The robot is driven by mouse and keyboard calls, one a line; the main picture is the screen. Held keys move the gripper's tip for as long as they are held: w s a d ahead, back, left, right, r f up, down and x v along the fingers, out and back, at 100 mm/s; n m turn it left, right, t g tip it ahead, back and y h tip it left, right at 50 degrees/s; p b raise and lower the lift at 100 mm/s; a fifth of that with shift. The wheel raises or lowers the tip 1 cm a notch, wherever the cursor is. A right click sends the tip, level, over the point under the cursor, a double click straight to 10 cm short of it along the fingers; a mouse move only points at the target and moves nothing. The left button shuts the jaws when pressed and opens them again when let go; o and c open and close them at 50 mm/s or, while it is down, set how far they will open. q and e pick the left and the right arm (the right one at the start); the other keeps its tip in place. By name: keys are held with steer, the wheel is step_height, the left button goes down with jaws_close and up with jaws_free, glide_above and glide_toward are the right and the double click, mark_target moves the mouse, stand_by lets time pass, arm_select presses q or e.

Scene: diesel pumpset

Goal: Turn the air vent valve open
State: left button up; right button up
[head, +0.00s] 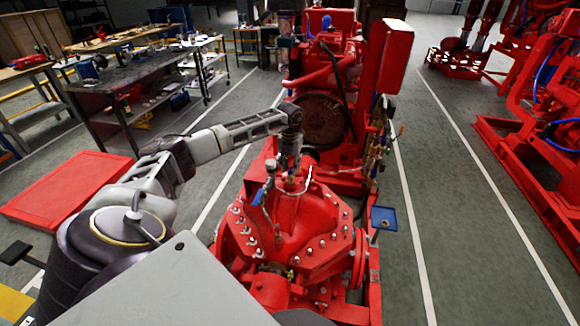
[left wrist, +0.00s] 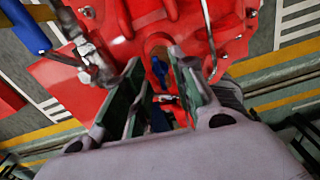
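The red pump (head: 290,225) stands below my left gripper (head: 291,176), which points down at its top from the left arm. A small valve with a blue lever (head: 259,196) stands on the pump's top, just left of the gripper. In the left wrist view, a large blue lever (left wrist: 25,27) and metal fittings (left wrist: 92,58) lie to the left, outside the fingers. The left gripper's fingers (left wrist: 158,72) are apart. Small blue and silver parts (left wrist: 163,98) show between them, and I cannot tell whether they touch. Which fitting is the air vent valve is unclear. My right gripper is out of view.
The red engine (head: 322,100) rises behind the pump, with a red box (head: 395,56) at its right. A small blue tray (head: 384,217) sticks out at the pump's right. A workbench (head: 130,80) stands at the back left.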

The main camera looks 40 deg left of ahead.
arm_select(q)
steer(key=shift+r, duration=0.15)
step_height(320, 180, up, 12)
stand_by(0.7)
steer(key=shift+s+f, duration=0.1)
steer(key=shift+f, duration=0.15)
stand_by(0.4)
